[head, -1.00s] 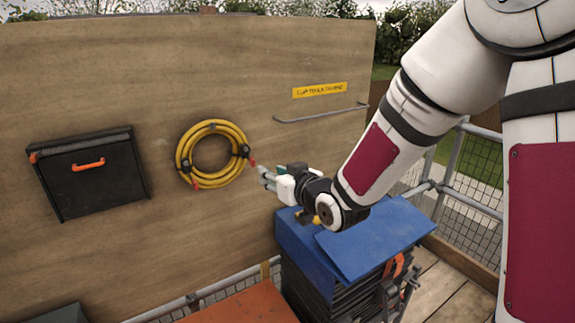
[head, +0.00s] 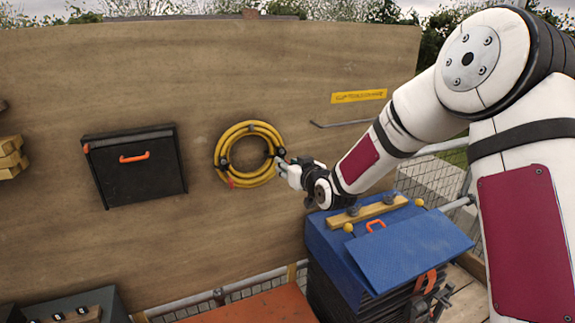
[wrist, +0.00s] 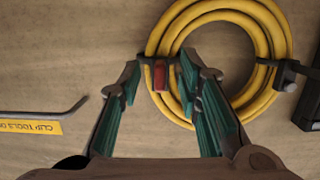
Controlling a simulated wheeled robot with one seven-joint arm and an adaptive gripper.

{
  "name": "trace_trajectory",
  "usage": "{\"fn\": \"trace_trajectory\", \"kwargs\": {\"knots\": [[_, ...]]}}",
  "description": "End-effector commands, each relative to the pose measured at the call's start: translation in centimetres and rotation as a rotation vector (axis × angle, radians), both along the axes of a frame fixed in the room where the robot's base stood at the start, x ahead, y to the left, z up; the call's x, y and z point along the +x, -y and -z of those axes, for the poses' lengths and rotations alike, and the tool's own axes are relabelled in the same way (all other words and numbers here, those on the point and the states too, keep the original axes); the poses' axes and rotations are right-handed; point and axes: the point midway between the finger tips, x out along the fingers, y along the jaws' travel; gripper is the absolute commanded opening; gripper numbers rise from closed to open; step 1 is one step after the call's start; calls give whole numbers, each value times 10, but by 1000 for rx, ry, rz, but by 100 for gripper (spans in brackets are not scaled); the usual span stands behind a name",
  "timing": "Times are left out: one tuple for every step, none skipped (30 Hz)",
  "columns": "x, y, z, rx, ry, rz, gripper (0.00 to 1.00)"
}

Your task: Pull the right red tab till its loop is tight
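A coil of yellow hose (head: 240,178) hangs on the upright wooden board, held by dark loops; it also shows in the wrist view (wrist: 262,35). The right red tab (wrist: 159,75) hangs from a dark loop (wrist: 158,57) around the hose. In the head view my gripper hides this tab. My gripper (head: 283,162) is at the coil's right edge. In the wrist view my gripper (wrist: 159,70) is open, with its green-padded fingers apart on either side of the tab. A gap shows on both sides of it. The left red tab (head: 231,182) shows at the coil's lower left.
A black box with an orange handle (head: 135,165) is on the board left of the coil. A yellow sign (head: 358,96) and a grey rail (head: 341,124) are to the right. Below stands a blue-topped case (head: 415,250) with a wooden strip (head: 367,210). Bare board lies around the coil.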

Motion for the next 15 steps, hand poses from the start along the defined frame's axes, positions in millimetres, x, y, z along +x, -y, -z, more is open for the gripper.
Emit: {"fn": "trace_trajectory", "kwargs": {"knots": [[3,-2,1,1,0,0,32],[5,-2,1,1,0,0,32],[7,-3,1,1,0,1,32],[8,-3,2,1,0,1,32],[8,-3,2,0,-1,1,32],[9,-4,2,0,-1,1,32],[9,-4,3,0,-1,1,32],[9,-4,3,0,-1,1,32],[9,-4,3,0,-1,1,32],[9,-4,2,0,-1,1,32],[9,-4,2,0,-1,1,32],[9,-4,2,0,-1,1,32],[9,-4,2,0,-1,1,32],[9,-4,2,-1,-1,1,27],[9,-4,2,-1,-1,1,18]]}}
